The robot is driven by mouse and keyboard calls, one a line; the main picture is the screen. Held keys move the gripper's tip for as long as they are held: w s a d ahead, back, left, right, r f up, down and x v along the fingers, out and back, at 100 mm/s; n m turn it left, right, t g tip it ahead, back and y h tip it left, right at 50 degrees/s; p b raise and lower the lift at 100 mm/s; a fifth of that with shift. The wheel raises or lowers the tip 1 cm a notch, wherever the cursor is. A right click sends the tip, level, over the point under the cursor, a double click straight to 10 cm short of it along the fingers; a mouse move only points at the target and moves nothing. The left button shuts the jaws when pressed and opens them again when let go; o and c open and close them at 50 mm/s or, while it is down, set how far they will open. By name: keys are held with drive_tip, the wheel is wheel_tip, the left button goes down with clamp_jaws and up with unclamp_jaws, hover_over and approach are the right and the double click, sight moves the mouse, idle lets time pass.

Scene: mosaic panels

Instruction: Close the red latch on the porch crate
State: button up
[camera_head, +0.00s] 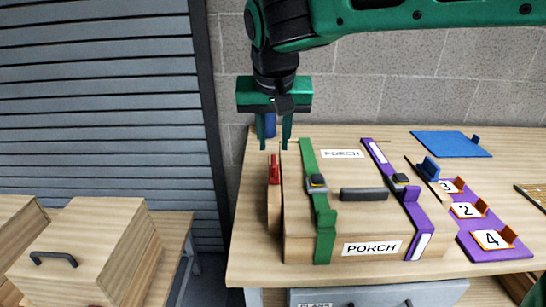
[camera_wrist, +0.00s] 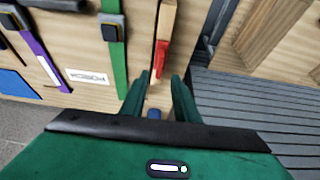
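The porch crate (camera_head: 300,225) is a wooden box with PORCH labels, standing on the table. The red latch (camera_head: 274,170) sticks up at its left end, by a narrow upright wooden piece (camera_head: 274,208). The latch also shows in the wrist view (camera_wrist: 161,58), just beyond my fingertips. My gripper (camera_head: 275,147) points down above and slightly behind the latch. Its fingers are apart and nothing is held between them; they do not appear to touch the latch. In the wrist view the gripper (camera_wrist: 160,80) shows the same gap. Whether the latch is engaged I cannot tell.
A green strap (camera_head: 308,165) and a purple strap (camera_head: 421,215) with buckles cross the crate, beside a dark handle (camera_head: 364,194). A blue object (camera_head: 270,126) shows behind my fingers. A purple numbered board (camera_head: 470,230) and blue panel (camera_head: 447,144) lie right. Another wooden box (camera_head: 95,240) stands left.

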sight(274, 161)
drive_tip(key=x, duration=0.7)
drive_tip(key=shift+w+f, duration=0.15)
drive_tip(key=shift+f, duration=0.05)
clamp_jaws()
